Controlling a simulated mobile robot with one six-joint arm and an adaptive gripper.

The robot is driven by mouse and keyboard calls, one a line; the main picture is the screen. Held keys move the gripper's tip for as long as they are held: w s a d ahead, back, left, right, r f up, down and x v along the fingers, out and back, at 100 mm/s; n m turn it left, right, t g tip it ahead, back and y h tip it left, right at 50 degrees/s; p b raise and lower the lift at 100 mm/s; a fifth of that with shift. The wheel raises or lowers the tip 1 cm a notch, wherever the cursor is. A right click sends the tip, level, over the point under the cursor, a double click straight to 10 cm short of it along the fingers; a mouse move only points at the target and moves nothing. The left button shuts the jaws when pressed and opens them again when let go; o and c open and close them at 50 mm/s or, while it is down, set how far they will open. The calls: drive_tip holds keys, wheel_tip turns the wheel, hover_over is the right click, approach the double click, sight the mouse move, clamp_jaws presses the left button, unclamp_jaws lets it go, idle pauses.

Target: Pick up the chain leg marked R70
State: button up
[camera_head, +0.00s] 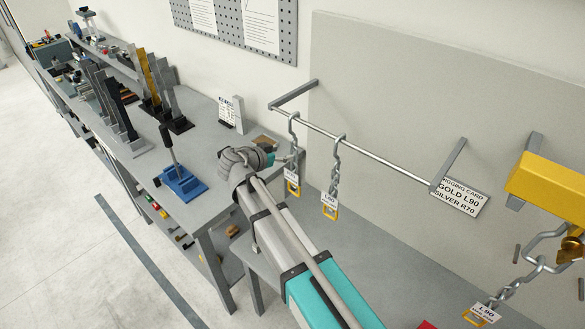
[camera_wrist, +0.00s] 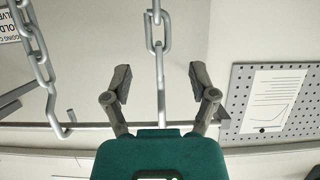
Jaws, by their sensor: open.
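Two silver chain legs hang by hooks from a wall rail. The left chain leg (camera_head: 294,135) has a white tag (camera_head: 291,175), too small to read surely, and a yellow end link. The right chain leg (camera_head: 335,165) has a tag (camera_head: 329,199) that seems to read L90. My gripper (camera_head: 283,158) is at the left chain leg, partly hidden by my arm in the head view. In the wrist view, my gripper (camera_wrist: 160,78) is open, with a chain (camera_wrist: 158,35) running between its spread fingers. The other chain (camera_wrist: 35,55) is to the left there.
The rail (camera_head: 370,154) ends by a rigging card (camera_head: 460,197) reading GOLD L90, SILVER R70. Another chain (camera_head: 510,289) with an L90 tag hangs at the right, below a yellow block (camera_head: 548,184). A grey workbench (camera_head: 205,150) with a blue-based tool (camera_head: 180,183) stands left.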

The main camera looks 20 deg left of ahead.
sight(291, 150)
drive_tip(key=shift+x, duration=0.8)
drive_tip(key=shift+b+x, duration=1.1)
drive_tip(key=shift+x, duration=1.5)
drive_tip(key=shift+r, duration=0.1)
clamp_jaws()
